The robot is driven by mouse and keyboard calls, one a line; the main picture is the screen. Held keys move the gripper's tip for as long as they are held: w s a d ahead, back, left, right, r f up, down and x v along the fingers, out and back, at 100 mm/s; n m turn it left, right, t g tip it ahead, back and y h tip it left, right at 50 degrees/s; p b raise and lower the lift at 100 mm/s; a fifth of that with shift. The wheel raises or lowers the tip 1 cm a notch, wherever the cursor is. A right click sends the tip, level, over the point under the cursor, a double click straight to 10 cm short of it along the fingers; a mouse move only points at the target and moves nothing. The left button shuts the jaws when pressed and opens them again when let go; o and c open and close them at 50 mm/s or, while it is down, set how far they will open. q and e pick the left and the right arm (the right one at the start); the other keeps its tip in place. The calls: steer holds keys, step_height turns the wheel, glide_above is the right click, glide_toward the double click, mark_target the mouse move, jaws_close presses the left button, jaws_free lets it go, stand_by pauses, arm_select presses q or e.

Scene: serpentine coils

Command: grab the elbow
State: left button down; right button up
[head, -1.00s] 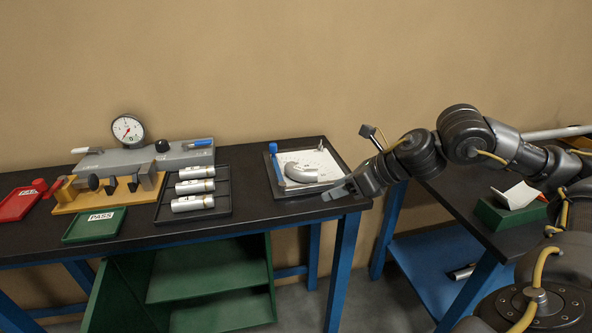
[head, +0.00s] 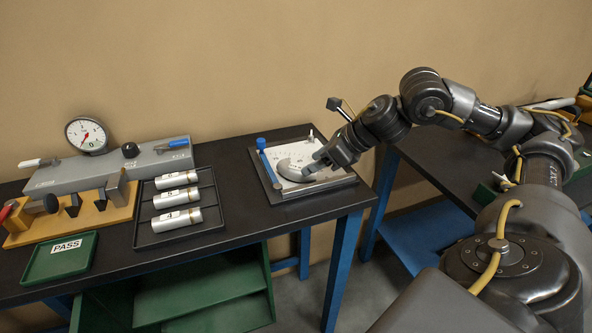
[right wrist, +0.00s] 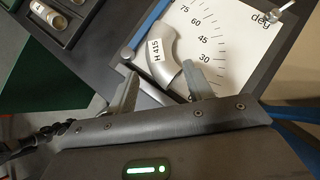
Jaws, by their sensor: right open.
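The elbow is a curved silver pipe piece (head: 289,170), lying on the white degree-marked plate of an angle gauge (head: 262,177). In the right wrist view the elbow (right wrist: 166,42) bears the label "H 415". My right gripper (head: 312,169) is over the plate's right part, right at the elbow, and partly hides it in the head view. In the right wrist view the open fingers (right wrist: 159,70) lie on either side of the elbow's near end. I cannot tell whether they touch it. My left gripper is not in view.
A blue-topped pin (head: 261,144) stands at the gauge's left edge. Left of it, a black tray (head: 147,222) holds labelled silver cylinders. A green PASS tray (head: 88,265), a yellow rack (head: 120,212) and a dial gauge (head: 88,134) stand further left. The bench front is clear.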

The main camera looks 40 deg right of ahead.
mark_target(302, 167)
steer(key=shift+w+a+f, duration=0.2)
steer(key=shift+w+f, duration=0.2)
steer(key=shift+w, duration=0.05)
steer(key=shift+w+f, duration=0.15)
steer(key=shift+f, duration=0.05)
steer(key=p+x, duration=0.1)
steer(key=x, duration=0.4)
steer(key=shift+w+r, duration=0.1)
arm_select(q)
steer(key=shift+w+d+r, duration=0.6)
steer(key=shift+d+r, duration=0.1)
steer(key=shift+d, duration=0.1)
arm_select(e)
steer(key=shift+c, duration=0.4)
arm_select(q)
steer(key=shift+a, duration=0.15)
arm_select(e)
steer(key=c, duration=0.8)
